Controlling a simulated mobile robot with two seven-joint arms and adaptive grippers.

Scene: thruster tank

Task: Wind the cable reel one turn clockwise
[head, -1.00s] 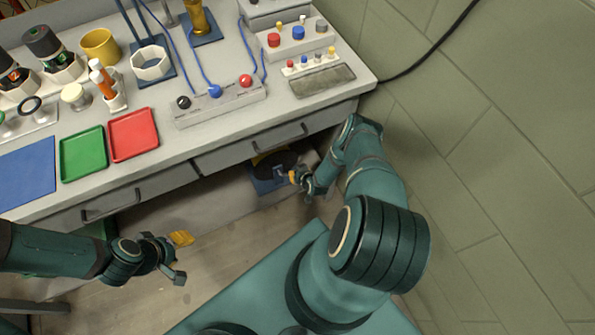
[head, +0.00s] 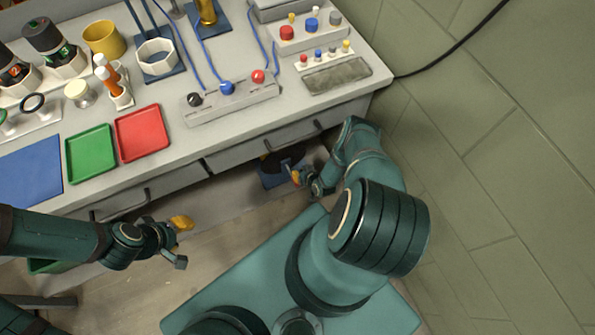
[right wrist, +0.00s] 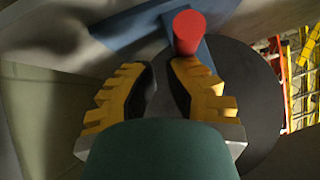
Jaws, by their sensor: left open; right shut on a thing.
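The cable reel (head: 281,159) is a dark disc by a blue stand (head: 270,181), low under the bench in the head view, partly hidden by the bench edge and my right gripper. In the right wrist view the dark disc (right wrist: 258,90) lies behind the fingers, with a blue bar (right wrist: 135,30) and a red crank handle (right wrist: 188,30) at the fingertips. My right gripper (head: 297,178) is shut on the red handle; its yellow-backed fingers also show in the right wrist view (right wrist: 162,72). My left gripper (head: 184,243) is open and empty, over the floor in front of the bench.
The bench (head: 215,145) with its drawers (head: 255,145) overhangs the reel. Trays, knobs and cups stand on top. A green tiled wall (head: 480,150) borders the right side. Colourful racks (right wrist: 300,80) show at the right wrist view's edge. Floor is clear between the arms.

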